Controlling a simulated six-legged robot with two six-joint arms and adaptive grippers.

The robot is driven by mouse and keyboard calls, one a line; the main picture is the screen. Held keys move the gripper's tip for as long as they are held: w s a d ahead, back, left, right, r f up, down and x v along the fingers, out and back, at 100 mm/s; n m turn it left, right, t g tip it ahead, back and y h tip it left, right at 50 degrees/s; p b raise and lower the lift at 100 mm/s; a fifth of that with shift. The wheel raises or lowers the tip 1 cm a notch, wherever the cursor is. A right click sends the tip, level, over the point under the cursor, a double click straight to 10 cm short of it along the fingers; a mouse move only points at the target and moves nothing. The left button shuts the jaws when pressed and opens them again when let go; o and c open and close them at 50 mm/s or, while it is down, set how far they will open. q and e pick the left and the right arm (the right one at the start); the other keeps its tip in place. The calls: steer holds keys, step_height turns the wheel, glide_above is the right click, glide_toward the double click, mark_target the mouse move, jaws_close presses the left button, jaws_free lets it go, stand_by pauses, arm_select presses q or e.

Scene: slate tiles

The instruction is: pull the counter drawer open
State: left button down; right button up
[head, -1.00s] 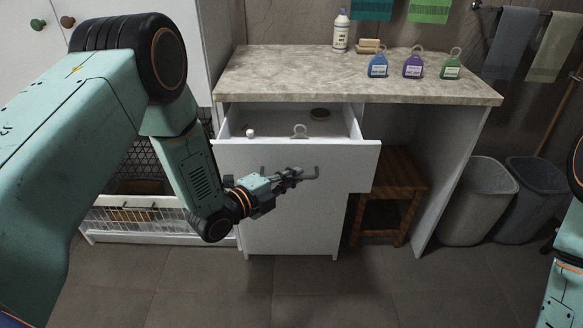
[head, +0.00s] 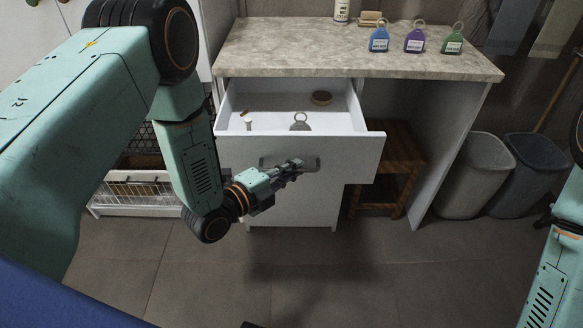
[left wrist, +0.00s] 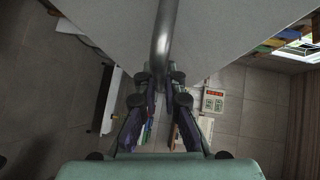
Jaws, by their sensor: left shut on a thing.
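The white counter drawer (head: 345,150) stands pulled out from under the stone-topped counter (head: 350,50), in the head view. Its grey bar handle (head: 313,163) is on the drawer front. My left gripper (head: 297,166) is shut on this handle. In the left wrist view the handle (left wrist: 164,40) runs down between the fingers of my left gripper (left wrist: 160,82). Inside the drawer lie a grey ring tag (head: 301,122), a small white item (head: 248,123) and a round brown thing (head: 321,97).
Blue (head: 379,40), purple (head: 414,41) and green (head: 452,42) tags stand on the counter. A wooden stool (head: 400,165) is under it. Two bins (head: 476,175) stand to the right. A white wire-front crate (head: 135,195) is at the left. The tiled floor in front is clear.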

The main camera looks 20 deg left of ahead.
arm_select(q)
steer(key=c, duration=1.7)
jaws_free()
steer(key=shift+d, duration=0.1)
steer(key=shift+s, duration=0.1)
steer(key=v, duration=1.2)
